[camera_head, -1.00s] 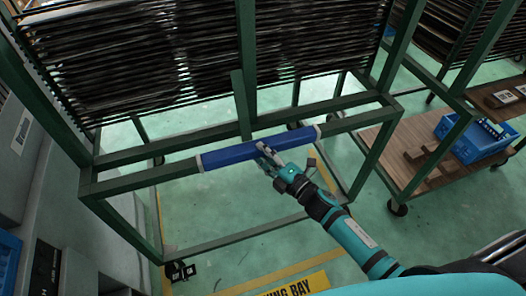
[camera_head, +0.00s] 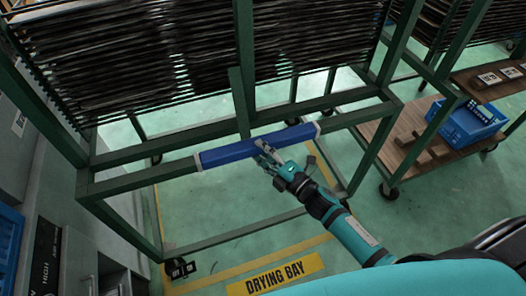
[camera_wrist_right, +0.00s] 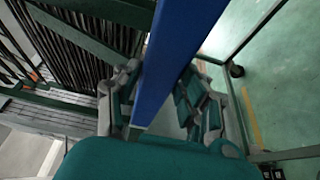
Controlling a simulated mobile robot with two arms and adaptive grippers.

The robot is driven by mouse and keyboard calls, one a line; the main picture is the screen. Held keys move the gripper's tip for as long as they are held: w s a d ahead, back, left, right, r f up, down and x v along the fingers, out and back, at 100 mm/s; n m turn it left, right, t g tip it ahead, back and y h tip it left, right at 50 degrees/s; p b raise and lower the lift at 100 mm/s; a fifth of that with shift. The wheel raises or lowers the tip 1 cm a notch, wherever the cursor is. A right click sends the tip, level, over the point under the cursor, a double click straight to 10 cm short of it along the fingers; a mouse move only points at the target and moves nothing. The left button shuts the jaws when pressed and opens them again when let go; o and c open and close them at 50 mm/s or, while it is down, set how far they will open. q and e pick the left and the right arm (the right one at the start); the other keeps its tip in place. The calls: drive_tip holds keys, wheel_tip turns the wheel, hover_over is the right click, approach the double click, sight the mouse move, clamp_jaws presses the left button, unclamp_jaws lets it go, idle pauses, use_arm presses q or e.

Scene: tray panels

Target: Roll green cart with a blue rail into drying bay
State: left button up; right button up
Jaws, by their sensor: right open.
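The green cart (camera_head: 130,155) stands in front of me with dark trays stacked on its racks. Its blue rail (camera_head: 228,153) runs across the near side. My right gripper (camera_head: 266,156) is at the rail, right of its middle. In the right wrist view the rail (camera_wrist_right: 178,50) passes between the two spread fingers of the right gripper (camera_wrist_right: 162,92); firm contact cannot be told. The drying bay (camera_head: 275,274) is marked by a yellow floor sign and yellow lines under and in front of the cart's near side. My left gripper is not in view.
At right stands another green-framed cart with a wooden shelf (camera_head: 402,143) holding a blue crate (camera_head: 467,124). A grey cabinet (camera_head: 85,268) and a blue bin (camera_head: 10,235) line the left. The green floor near the sign is clear.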

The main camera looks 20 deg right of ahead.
drive_tip(key=o, duration=0.3)
drive_tip(key=shift+v, duration=6)
